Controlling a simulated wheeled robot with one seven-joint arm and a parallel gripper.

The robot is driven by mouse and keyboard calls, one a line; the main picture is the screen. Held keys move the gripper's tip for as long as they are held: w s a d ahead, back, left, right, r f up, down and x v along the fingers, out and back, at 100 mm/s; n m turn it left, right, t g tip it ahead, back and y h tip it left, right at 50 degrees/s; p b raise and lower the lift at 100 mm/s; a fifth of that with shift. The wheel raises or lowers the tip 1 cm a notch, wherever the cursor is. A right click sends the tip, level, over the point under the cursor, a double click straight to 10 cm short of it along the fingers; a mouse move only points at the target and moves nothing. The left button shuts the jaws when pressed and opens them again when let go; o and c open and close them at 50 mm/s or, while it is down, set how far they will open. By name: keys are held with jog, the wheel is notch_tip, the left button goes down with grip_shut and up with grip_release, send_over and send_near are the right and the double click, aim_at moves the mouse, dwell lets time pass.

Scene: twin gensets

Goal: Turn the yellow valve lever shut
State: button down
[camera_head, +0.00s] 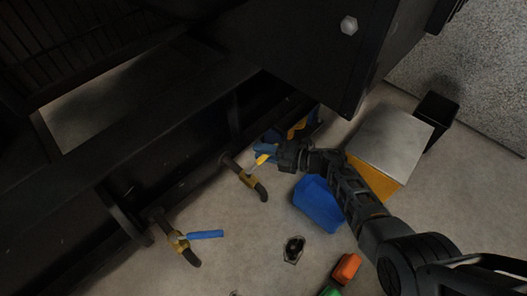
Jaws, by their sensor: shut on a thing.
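The yellow valve lever (259,162) sits on a brass-coloured valve (247,178) on a dark pipe at the lower side of the black genset frame. My gripper (273,153) comes in from the right and is shut on the outer end of the yellow lever. The fingertips are small and partly lost among blue and yellow shapes behind them. The lever points up and right from the valve body, at an angle to the pipe. A second valve (180,241) with a blue lever (206,234) stands apart at lower left.
The black genset (300,50) fills the top and left. A blue bin (319,203) lies below my arm, and a grey-topped box (390,138) and black bin (436,115) stand to the right. Orange (346,268) and green (330,291) items and a dark round fitting (293,248) are on the floor.

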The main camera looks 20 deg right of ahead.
jog(key=c, duration=1)
grip_release()
jog(key=shift+c, duration=0.2)
jog(key=p+v, duration=0.3)
jog(key=v, duration=0.4)
jog(key=shift+s+d, duration=0.2)
jog(key=shift+d, duration=0.05)
